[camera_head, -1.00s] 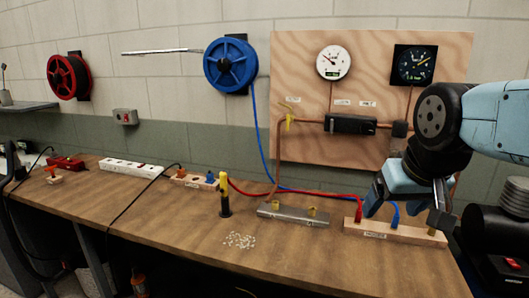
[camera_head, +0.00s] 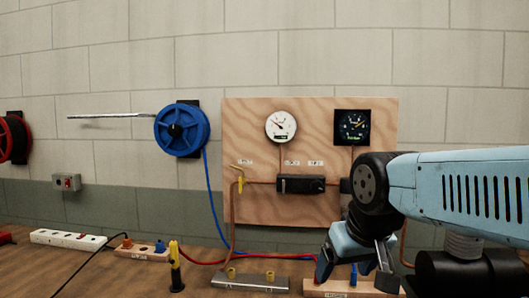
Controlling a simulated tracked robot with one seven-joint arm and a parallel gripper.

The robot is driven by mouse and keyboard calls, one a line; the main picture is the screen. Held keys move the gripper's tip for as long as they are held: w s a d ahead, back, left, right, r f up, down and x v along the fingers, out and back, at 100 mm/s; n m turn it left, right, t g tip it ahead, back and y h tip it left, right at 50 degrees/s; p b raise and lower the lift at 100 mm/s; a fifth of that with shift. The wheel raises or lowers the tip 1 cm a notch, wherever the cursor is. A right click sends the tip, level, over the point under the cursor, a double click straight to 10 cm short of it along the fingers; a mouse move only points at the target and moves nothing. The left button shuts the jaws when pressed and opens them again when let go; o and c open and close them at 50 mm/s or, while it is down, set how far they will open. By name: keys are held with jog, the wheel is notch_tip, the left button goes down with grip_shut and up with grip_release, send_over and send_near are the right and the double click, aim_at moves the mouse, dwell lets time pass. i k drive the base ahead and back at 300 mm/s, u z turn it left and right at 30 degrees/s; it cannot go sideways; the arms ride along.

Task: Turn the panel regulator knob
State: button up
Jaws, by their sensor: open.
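The wooden panel (camera_head: 245,115) on the back wall carries a white dial gauge (camera_head: 281,126), a black dial gauge (camera_head: 353,127) and copper pipes. A black regulator block (camera_head: 300,184) sits in the pipe line below the gauges. A round black part, likely the regulator knob (camera_head: 345,186), shows at its right, partly hidden by my arm. A yellow valve handle (camera_head: 238,178) is at the panel's left. My gripper (camera_head: 354,270) points down over the bench, below and right of the regulator, open and apart from the panel.
A wooden socket block (camera_head: 330,290) with red and blue hoses lies beneath my gripper. A metal manifold (camera_head: 248,282) and a yellow-topped tool (camera_head: 175,265) stand left of it. A blue hose reel (camera_head: 180,129) hangs on the wall.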

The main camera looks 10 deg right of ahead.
aim_at(316, 186)
jog(key=u, duration=1.45)
jog(key=i, duration=0.1)
jog(key=z, duration=3.05)
jog(key=k, duration=1.3)
jog(key=u, duration=0.4)
jog(key=i, duration=1)
jog(key=u, duration=0.05)
